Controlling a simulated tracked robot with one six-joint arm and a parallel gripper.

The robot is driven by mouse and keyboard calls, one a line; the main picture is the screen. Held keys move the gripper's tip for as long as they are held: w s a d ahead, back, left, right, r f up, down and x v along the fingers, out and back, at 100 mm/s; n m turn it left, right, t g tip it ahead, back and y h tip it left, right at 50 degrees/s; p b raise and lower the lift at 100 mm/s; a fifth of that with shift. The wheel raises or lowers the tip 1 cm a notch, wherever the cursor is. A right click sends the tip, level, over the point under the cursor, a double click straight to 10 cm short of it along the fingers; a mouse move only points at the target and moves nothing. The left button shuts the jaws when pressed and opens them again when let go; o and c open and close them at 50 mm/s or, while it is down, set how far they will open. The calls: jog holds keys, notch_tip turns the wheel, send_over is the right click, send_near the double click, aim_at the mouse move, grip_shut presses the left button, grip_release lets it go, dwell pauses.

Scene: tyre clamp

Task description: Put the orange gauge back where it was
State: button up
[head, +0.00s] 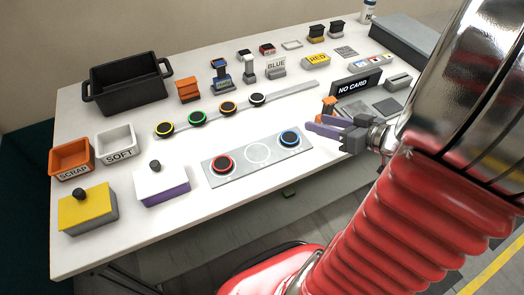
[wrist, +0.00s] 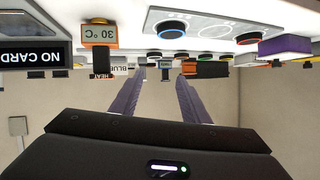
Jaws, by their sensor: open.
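An orange device with a "30 °C" display (wrist: 100,36) shows at the upper left of the wrist view, which is upside down. In the head view the orange device (head: 328,104) stands just behind my gripper, partly hidden by it, near the NO CARD sign.
A black bin (head: 128,82) stands at the back left. The SCRAP bin (head: 72,158) and SOFT bin (head: 117,143) stand left. A plate with round dials (head: 258,155) lies at the front. The NO CARD sign (head: 357,86) is close to my gripper.

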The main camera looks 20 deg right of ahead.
jog(key=s+a+n+g+y, duration=0.2)
jog(key=a+g, duration=0.5)
jog(key=a, duration=1.1)
jog(key=s+a+r+m+h, duration=0.3)
jog(key=s+a+r+h, duration=0.1)
jog(key=r, duration=0.3)
jog(key=shift+s+r+h, duration=0.25)
jog(key=shift+s+h, duration=0.5)
jog(key=shift+h, duration=0.15)
jog(key=shift+a, duration=0.1)
jog(key=shift+c, duration=0.2)
